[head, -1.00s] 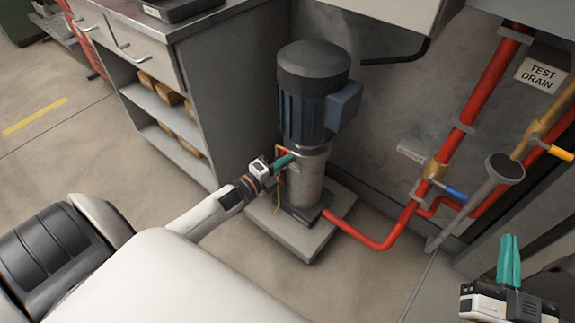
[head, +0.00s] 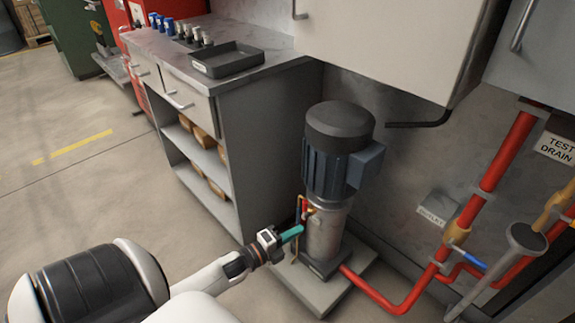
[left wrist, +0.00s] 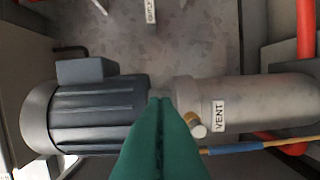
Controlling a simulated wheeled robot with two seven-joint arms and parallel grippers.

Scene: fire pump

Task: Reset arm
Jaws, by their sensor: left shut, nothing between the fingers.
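My left gripper (head: 291,234) has green fingers that are shut with nothing between them. In the head view it is beside the left side of the pump (head: 324,235), near its small brass fitting. The pump has a blue motor with a dark cap and a silver body on a pale base. In the left wrist view the shut fingers (left wrist: 158,125) point at the pump, between the dark motor (left wrist: 95,115) and the silver body marked VENT (left wrist: 218,113). Whether the fingertips touch the pump cannot be told. My right gripper is not in view.
A cabinet (head: 245,120) with open shelves of boxes stands left of the pump, with a black tray (head: 228,59) on top. Red pipe (head: 500,170) with a blue-handled valve (head: 470,257) runs on the right. A wall cabinet (head: 390,40) overhangs. The floor at left is clear.

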